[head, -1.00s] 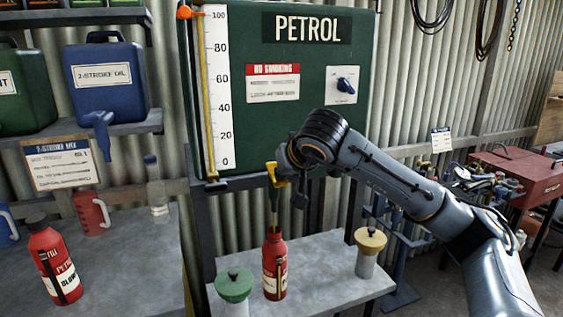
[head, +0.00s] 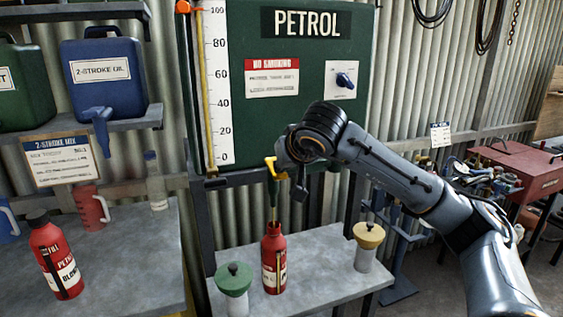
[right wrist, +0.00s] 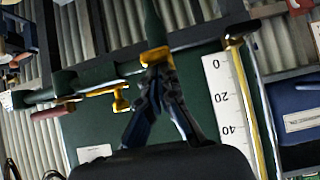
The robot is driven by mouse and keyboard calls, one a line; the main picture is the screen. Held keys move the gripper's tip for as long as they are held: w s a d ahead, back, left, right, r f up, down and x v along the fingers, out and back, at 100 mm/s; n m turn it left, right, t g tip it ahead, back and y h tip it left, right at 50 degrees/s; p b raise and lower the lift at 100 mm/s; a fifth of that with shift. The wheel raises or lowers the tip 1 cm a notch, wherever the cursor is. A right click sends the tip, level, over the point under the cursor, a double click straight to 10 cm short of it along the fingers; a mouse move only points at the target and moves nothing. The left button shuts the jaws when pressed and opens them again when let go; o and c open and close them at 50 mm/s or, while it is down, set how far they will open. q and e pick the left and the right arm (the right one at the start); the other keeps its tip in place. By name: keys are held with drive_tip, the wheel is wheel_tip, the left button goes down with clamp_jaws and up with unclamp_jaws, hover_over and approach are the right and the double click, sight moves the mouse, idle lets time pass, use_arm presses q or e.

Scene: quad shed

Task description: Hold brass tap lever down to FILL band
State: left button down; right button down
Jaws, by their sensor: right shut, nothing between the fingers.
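The dark green petrol tank (head: 310,125) has a tap at its lower edge, with brass-yellow parts (head: 271,166). My right gripper (head: 280,172) is at this tap. In the right wrist view its dark fingers (right wrist: 156,72) are shut with nothing between them, and their tips are close against a brass piece (right wrist: 154,56). I cannot tell whether they press on it. A green spout (head: 273,198) runs down into the neck of a red bottle (head: 274,262), which stands upright. I cannot make out a FILL band. My left gripper is not in view.
A green-topped container (head: 234,283) and a yellow-topped container (head: 368,240) flank the bottle on the grey stand (head: 322,262). Another red bottle (head: 55,258) and a red jug (head: 91,210) stand on the left bench. A white gauge scale (head: 217,95) runs up the tank.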

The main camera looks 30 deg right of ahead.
drive_tip(key=shift+r, duration=0.45)
drive_tip(key=shift+p, duration=0.3)
drive_tip(key=shift+r, duration=0.25)
drive_tip(key=w+r+p+v, duration=0.1)
drive_tip(key=r+v, duration=0.1)
drive_tip(key=v, duration=1)
drive_tip(key=shift+w+r, duration=0.25)
drive_tip(key=shift+r, duration=0.1)
drive_tip(key=shift+d, duration=0.15)
